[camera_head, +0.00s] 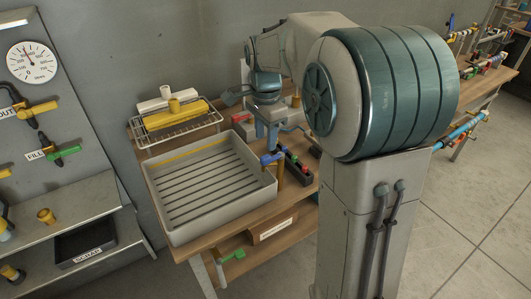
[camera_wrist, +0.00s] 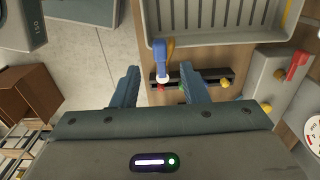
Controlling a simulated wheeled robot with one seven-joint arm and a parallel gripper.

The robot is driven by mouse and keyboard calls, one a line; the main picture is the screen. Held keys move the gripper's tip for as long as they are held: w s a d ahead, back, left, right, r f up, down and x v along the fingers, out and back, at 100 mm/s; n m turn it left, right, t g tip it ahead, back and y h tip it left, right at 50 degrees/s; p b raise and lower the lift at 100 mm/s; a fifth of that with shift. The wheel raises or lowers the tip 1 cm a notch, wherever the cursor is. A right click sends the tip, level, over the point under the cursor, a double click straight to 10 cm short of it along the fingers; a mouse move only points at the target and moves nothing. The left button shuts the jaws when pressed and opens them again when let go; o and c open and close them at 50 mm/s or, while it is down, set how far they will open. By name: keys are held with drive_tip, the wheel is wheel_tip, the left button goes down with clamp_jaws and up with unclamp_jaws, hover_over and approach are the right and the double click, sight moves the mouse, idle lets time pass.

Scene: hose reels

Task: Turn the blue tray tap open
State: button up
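The blue tray tap (camera_head: 272,158) stands at the right corner of the grey slatted tray (camera_head: 178,232), on a brass-coloured post. In the wrist view its blue handle (camera_wrist: 158,52) lies just beyond and between my fingertips, with a pale round end at the near side. My gripper (camera_wrist: 158,70) is open, with one finger on each side of the handle line and a gap to both. It is empty. In the head view my gripper (camera_head: 268,128) is above and close to the tap, partly hidden by my arm.
A black strip with coloured knobs (camera_head: 297,168) lies right of the tap. A wire rack (camera_head: 150,138) with yellow and white parts is behind the tray. A red-handled tap (camera_wrist: 297,62) is at the wrist view's right. A green-handled tap (camera_head: 232,256) is below the bench.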

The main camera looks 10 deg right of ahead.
sight(266, 156)
wheel_tip(266, 156, down, 6)
drive_tip(key=shift+f, duration=0.25)
clamp_jaws()
